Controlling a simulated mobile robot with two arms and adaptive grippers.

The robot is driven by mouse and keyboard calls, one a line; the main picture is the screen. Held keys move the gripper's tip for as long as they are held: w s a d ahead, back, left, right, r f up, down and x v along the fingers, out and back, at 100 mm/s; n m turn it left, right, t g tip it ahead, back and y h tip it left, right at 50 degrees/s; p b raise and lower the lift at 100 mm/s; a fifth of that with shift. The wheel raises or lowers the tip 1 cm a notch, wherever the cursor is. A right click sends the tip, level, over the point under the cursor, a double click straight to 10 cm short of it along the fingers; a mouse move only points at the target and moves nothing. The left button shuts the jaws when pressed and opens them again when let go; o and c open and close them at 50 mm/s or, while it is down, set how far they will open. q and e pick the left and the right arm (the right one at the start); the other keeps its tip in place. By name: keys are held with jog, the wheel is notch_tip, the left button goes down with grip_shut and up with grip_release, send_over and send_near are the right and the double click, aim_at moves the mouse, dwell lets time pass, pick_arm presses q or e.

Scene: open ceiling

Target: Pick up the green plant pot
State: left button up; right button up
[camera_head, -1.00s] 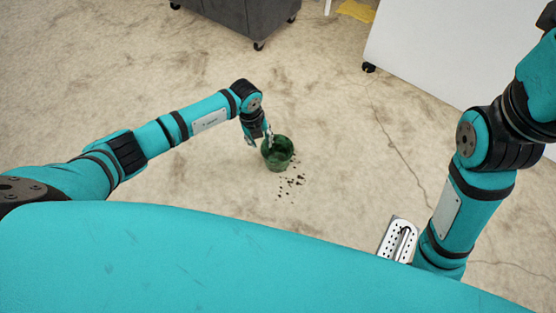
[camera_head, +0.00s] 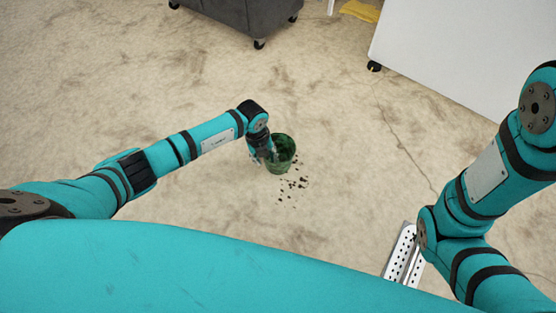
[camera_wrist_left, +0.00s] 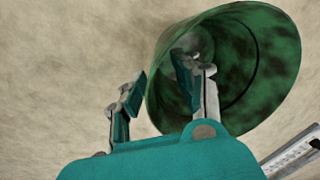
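The green plant pot (camera_head: 283,160) is on the floor, open at the top, with dark crumbs beside it. In the left wrist view the pot (camera_wrist_left: 265,60) appears large, its mouth facing the camera. My left gripper (camera_head: 267,156) is at the pot's left side. In the left wrist view my left gripper (camera_wrist_left: 162,75) is open, with one finger outside the rim and the other in front of or inside the mouth. A gap shows between the fingers; contact with the wall cannot be told. My right gripper is out of view; only its arm shows at the right.
Dark crumbs (camera_head: 292,186) lie on the bare floor. A grey wheeled unit (camera_head: 235,18) stands at the back and a white wheeled cabinet (camera_head: 450,55) at the back right. A perforated metal piece (camera_head: 402,257) shows at the lower right.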

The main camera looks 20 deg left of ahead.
pick_arm(q)
jog(key=shift+c, duration=0.4)
grip_shut()
jog(key=shift+r, duration=0.1)
